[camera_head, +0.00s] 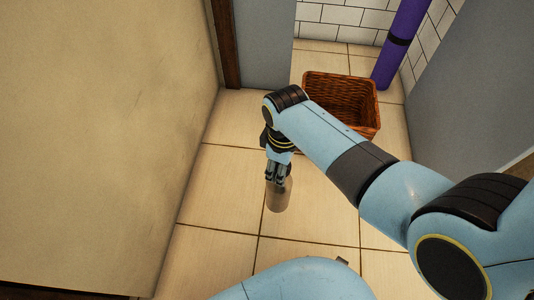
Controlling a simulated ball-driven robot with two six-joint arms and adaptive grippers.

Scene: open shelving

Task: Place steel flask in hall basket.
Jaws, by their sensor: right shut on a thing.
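My right gripper (276,175) hangs down from my right arm near the middle of the view. It is shut on the steel flask (278,198), a smooth beige-grey cylinder whose lower part shows below the fingers. The flask's upper part is hidden by the gripper. The brown wicker hall basket (348,83) stands on the tiled floor, farther back and to the right of the gripper. It is open at the top, and my right arm covers its front left part. What shows of its inside looks empty. My left gripper is not in view.
A purple roll (400,42) with a dark band leans in the corner behind the basket. A plain beige wall (95,130) stands at left, and a grey panel (470,95) at right. The tiled floor (222,190) around the flask is clear.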

